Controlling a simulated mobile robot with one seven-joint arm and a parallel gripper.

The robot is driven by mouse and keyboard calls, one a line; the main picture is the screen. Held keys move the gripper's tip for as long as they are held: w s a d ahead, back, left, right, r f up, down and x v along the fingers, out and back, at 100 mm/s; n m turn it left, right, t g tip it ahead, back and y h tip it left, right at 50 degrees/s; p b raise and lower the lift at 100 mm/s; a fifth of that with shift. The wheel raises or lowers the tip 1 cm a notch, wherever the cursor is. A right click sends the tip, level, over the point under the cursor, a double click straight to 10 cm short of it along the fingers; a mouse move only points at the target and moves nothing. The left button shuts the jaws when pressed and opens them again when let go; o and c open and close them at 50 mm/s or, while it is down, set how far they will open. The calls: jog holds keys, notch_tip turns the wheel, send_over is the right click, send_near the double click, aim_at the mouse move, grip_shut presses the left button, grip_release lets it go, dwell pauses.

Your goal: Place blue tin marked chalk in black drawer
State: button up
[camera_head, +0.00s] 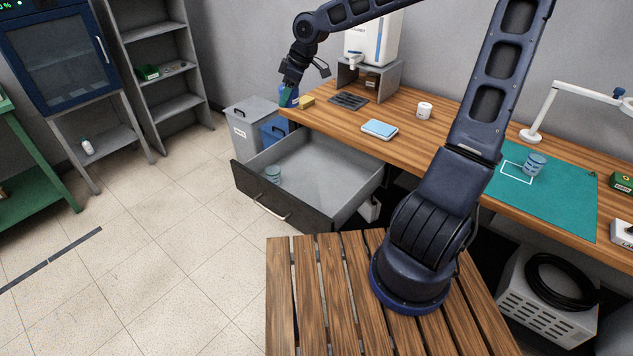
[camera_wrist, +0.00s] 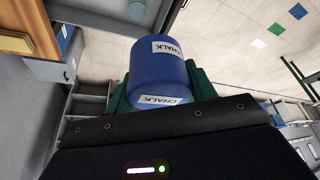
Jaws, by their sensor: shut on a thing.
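The blue tin marked CHALK (camera_wrist: 160,65) is held between the green fingers of my gripper (camera_head: 289,95), with its labels readable in the wrist view. In the head view the tin (camera_head: 283,97) shows only partly, at the far left end of the wooden desk. The drawer with the black front (camera_head: 300,205) is pulled open below the desk, to the right of and lower than my gripper. The held tin is outside the drawer.
Grey and blue bins (camera_head: 245,122) stand by the desk's left end.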

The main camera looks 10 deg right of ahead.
send_near(293, 188)
jog(key=s+a+r, duration=0.1)
jog(key=s+a, duration=0.3)
jog(key=shift+w+f, duration=0.25)
jog(key=shift+w, duration=0.05)
jog(key=shift+d, duration=0.1)
jog(key=shift+s+f, duration=0.1)
jog(key=shift+f, duration=1.05)
jog(key=shift+f, duration=0.15)
jog(key=shift+f, duration=1.65)
